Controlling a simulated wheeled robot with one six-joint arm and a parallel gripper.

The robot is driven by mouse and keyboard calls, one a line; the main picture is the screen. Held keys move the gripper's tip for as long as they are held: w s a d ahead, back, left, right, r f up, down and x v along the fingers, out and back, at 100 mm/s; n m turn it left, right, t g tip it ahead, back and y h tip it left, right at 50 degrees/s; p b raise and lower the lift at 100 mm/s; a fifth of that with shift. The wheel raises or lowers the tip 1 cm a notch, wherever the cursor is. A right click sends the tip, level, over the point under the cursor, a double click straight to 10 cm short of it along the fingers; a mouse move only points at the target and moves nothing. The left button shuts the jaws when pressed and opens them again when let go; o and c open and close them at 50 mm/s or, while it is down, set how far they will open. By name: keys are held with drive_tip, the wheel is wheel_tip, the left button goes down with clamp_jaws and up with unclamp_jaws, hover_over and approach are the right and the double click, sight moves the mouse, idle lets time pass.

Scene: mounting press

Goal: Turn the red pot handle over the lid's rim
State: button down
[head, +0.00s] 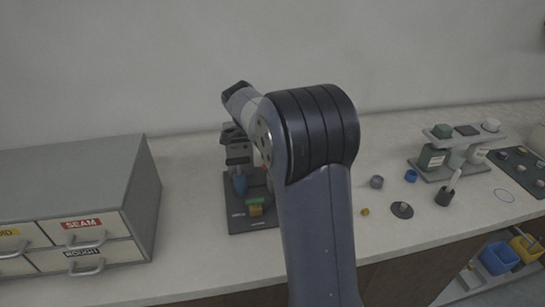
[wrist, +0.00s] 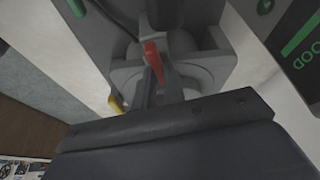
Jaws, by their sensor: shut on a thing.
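The red pot handle (wrist: 153,62) shows in the wrist view, a short tapered red lever in front of the grey round pot and lid (wrist: 127,78) of the press. My gripper (wrist: 158,88) reaches up from the bottom of the wrist view, its dark narrow fingers shut on the handle's lower end. The fingers and the wrist body hide that end and part of the lid's rim. In the head view the press (head: 238,160) stands behind my arm, which covers its right part and hides my gripper.
A grey drawer cabinet (head: 75,190) stands at the left. A bottle rack (head: 465,150) and several small parts are at the right. The counter left of the press is clear.

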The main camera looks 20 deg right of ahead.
drive_tip(key=shift+m, duration=0.5)
drive_tip(key=c, duration=1.5)
unclamp_jaws()
drive_tip(key=shift+r, duration=0.1)
drive_tip(key=v, duration=1)
drive_tip(key=shift+w+a+r, duration=0.15)
drive_tip(key=shift+r, duration=0.15)
